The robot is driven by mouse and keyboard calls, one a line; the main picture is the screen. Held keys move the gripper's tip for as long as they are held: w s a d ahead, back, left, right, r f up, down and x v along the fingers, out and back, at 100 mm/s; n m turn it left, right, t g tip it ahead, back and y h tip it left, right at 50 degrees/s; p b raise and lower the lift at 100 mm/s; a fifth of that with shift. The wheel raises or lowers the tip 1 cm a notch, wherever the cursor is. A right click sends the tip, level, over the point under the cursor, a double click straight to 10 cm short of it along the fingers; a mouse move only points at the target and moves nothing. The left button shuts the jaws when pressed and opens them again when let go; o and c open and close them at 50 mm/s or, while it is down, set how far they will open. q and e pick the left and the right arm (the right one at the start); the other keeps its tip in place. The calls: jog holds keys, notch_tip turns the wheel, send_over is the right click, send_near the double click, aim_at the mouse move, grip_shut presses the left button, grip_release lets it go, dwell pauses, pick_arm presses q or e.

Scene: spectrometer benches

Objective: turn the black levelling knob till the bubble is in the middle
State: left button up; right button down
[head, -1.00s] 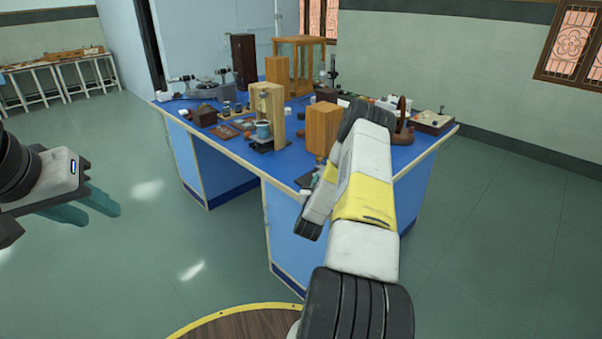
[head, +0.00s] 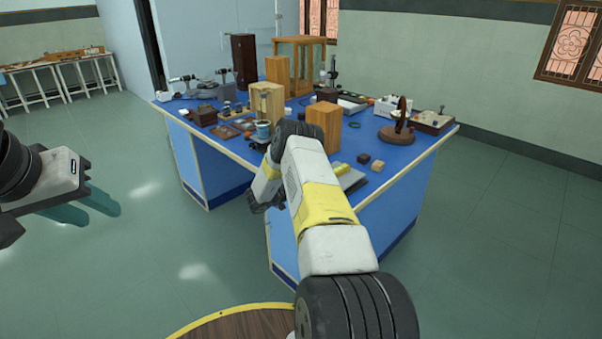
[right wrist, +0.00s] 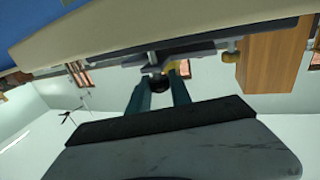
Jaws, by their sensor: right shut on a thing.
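In the right wrist view, the black levelling knob (right wrist: 160,86) sits between the teal fingertips of my right gripper (right wrist: 159,80), which is shut on it. The knob is under a dark instrument base (right wrist: 200,54), close to the bench edge. My right arm hides the knob and fingertips there. The bubble cannot be made out in either view. My left gripper (head: 103,217) is open and empty over the floor at the left.
The blue bench (head: 400,158) carries a wooden block (head: 323,125) right of the instrument, small dark blocks (head: 370,162) and a round wooden stand (head: 397,133). A brass foot (right wrist: 231,53) is beside the knob. Open floor lies left of the bench.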

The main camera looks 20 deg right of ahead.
jog(key=shift+m+g, duration=0.6)
jog(key=shift+g, duration=0.2)
jog(key=shift+r+g, duration=0.1)
jog(key=shift+g, duration=0.2)
jog(key=c, duration=1.2)
grip_release()
jog(key=shift+o, duration=0.2)
jog(key=a, duration=0.7)
jog(key=shift+w+a, duration=0.2)
jog(key=shift+a, duration=0.2)
